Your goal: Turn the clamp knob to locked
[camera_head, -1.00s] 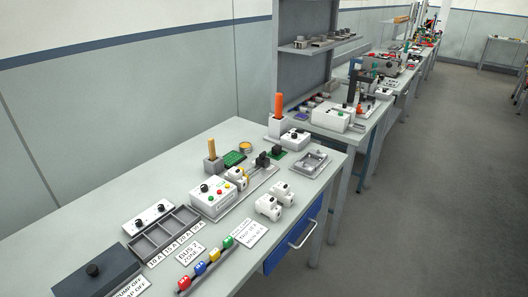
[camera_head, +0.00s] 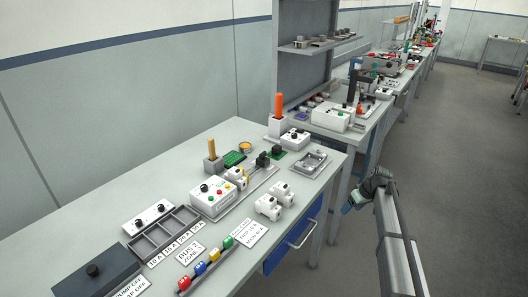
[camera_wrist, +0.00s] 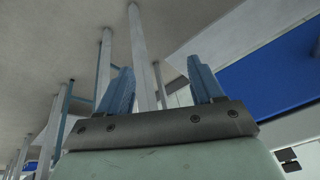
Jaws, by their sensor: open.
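Several black knobs show in the head view, and I cannot tell for sure which is the clamp knob. One dark knob-like part (camera_head: 262,160) stands on a grey plate (camera_head: 232,204) near the table's middle. Another black knob (camera_head: 204,188) is on a white box with coloured buttons (camera_head: 215,200). My gripper (camera_head: 350,206) is at the right, off the table's right side and apart from all of these. In the wrist view its two blue fingers (camera_wrist: 160,66) are spread apart with nothing between them. No knob shows in that view.
The table edge and the blue drawer (camera_head: 283,247) with its handle (camera_head: 302,234) lie left of my gripper. White blocks (camera_head: 268,207), a labelled card (camera_head: 250,233) and a coloured row of parts (camera_head: 214,256) stand near that edge. Open floor (camera_head: 450,190) is at the right.

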